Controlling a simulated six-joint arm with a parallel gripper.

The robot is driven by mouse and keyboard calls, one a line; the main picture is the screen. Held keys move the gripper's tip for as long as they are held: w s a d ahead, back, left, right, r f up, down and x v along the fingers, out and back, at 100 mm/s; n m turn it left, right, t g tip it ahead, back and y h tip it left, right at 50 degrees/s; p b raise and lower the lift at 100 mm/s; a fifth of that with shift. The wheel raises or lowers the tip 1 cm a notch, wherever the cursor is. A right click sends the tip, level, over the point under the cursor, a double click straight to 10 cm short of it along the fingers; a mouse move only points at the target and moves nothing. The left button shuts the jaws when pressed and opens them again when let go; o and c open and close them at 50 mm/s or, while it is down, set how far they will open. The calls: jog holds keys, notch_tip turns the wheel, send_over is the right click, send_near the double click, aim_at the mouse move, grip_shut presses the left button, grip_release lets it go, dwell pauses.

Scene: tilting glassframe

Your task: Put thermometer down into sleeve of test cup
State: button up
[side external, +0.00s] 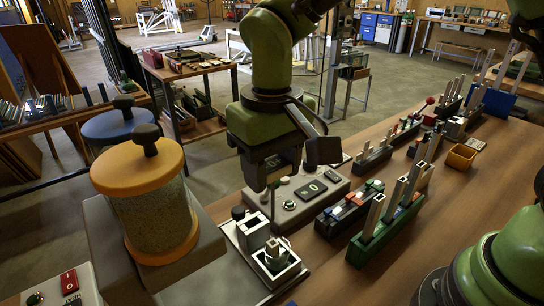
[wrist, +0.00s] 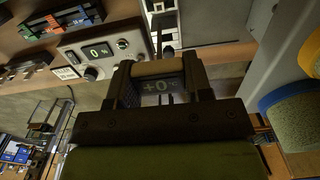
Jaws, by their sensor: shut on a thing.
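In the wrist view, my gripper (wrist: 158,80) is shut on the thermometer (wrist: 160,86), a dark body with a "+0" style display and a tan bar across it. In the side view, my gripper (side external: 264,178) points down, with a thin dark stem below it, above the pale tray (side external: 262,288). The test cup (side external: 276,262) appears to be the small pale piece in the square holder at the tray's front. A white square-topped block (side external: 253,232) stands behind it. The stem's lower end is hard to separate from these parts, so I cannot tell whether it is in the sleeve.
A grey control box (side external: 300,202) with a display stands right of the tray. A green rack (side external: 385,232) with upright pale bars is farther right. A large orange-lidded jar (side external: 150,200) stands close on the left. Bare wooden table lies at the front right.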

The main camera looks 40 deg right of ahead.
aim_at(272, 218)
jog(key=shift+f, duration=2.1)
jog(key=shift+f, duration=3.1)
jog(key=o, duration=1)
jog(key=shift+c, duration=0.2)
notch_tip(272, 218, up, 10)
jog(key=shift+d, duration=0.1)
